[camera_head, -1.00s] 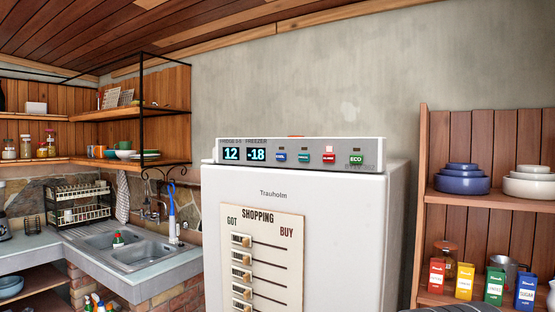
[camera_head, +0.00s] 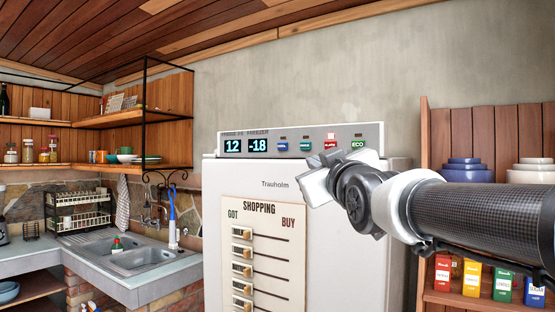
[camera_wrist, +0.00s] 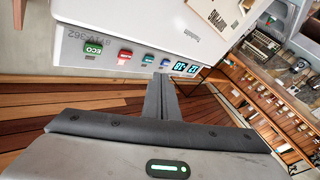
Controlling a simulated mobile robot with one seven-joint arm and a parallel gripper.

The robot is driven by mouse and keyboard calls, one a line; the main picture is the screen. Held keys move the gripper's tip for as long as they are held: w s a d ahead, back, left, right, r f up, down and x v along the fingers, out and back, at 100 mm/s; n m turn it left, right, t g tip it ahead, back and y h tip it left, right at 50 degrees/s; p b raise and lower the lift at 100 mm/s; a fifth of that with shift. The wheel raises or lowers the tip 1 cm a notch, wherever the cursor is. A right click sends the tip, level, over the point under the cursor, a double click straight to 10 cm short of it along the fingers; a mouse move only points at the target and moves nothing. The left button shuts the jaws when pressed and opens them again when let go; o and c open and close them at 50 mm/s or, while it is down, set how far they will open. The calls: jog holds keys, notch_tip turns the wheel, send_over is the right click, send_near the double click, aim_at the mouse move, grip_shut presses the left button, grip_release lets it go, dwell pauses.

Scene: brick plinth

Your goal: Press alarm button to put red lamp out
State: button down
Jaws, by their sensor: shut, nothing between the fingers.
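The red alarm button (camera_head: 331,146) is on the white control panel on top of the fridge, between a teal button and the green ECO button. The red lamp (camera_head: 331,136) just above it looks lit. The alarm button also shows in the wrist view (camera_wrist: 124,57). My gripper (camera_head: 318,184) is in front of the fridge, below the panel in the head view. In the wrist view its fingers (camera_wrist: 162,78) are shut and empty, their tips near the blue and teal buttons. No contact with the panel is clear.
The ECO button (camera_head: 358,145), teal button (camera_head: 305,146) and blue button (camera_head: 281,146) sit close beside the alarm button. The display (camera_head: 246,146) reads 12 and -18. A shopping board (camera_head: 258,240) is on the fridge door. Shelves with bowls (camera_head: 466,170) stand at the right.

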aim_at(329, 147)
jog(key=r, duration=0.1)
jog(key=r+t, duration=0.1)
jog(key=r+n, duration=0.1)
jog(key=shift+w+a+r+t+y, duration=0.3)
jog(key=shift+w+a+r+t, duration=0.1)
jog(key=shift+w, duration=0.1)
jog(key=shift+w+d+p, duration=0.85)
jog(key=shift+w+p, duration=0.15)
jog(key=shift+w, duration=0.15)
jog(key=shift+w+d+p, duration=0.9)
jog(key=shift+w+p, duration=0.05)
jog(key=shift+w, duration=0.25)
jog(key=shift+w+d+p, duration=0.85)
jog(key=shift+w+p, duration=0.15)
jog(key=shift+w, duration=0.15)
jog(key=shift+w+d, duration=0.25)
jog(key=shift+w, duration=0.1)
